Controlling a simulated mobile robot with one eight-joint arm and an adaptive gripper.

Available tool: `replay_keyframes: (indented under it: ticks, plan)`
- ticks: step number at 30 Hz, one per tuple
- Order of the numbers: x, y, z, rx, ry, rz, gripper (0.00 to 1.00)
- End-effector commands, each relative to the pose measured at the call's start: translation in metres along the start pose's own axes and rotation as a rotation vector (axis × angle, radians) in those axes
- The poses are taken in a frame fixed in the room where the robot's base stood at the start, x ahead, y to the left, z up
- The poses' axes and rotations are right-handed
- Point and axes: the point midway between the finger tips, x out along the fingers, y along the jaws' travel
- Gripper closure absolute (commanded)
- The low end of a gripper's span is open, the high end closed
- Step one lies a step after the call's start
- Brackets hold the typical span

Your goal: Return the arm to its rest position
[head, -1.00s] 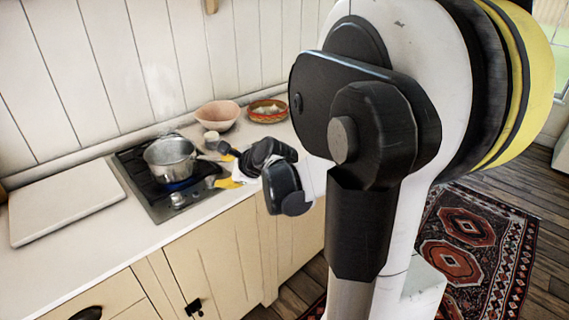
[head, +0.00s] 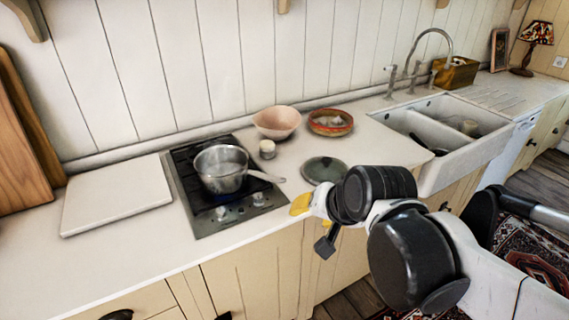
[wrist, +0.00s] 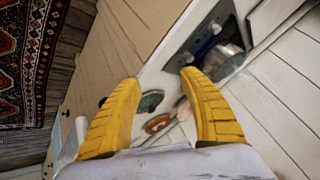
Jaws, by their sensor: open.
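My gripper (head: 301,204) hangs at the front edge of the counter, right of the stove, with my arm reaching in from the lower right of the head view. One yellow finger shows there. In the wrist view both yellow fingers of my gripper (wrist: 160,79) are spread wide with nothing between them. The gripper appears clear of the pot and the lid. Its far side is hidden in the head view.
A steel pot (head: 221,168) stands on the stove (head: 240,215), its handle pointing right. A dark lid (head: 325,170) lies on the counter. A pink bowl (head: 277,122), a patterned bowl (head: 331,122), a small cup (head: 267,149) and a white board (head: 115,192) surround the stove. The sink (head: 445,172) is right.

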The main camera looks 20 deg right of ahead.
Motion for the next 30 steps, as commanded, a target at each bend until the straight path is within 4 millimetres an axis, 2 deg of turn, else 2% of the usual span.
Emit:
replay_keyframes:
  ticks: [4,14,22,25,30]
  plan:
    - [-0.005,0.000,0.007,-0.066,-0.006,0.007,0.50]
    - [-0.005,0.000,0.009,-0.085,-0.008,0.009,0.50]
    - [-0.027,0.006,0.055,-0.515,-0.045,0.047,0.50]
    - [-0.030,0.009,0.060,-0.582,-0.051,0.055,0.50]
    - [-0.030,0.009,0.059,-0.584,-0.050,0.055,0.50]
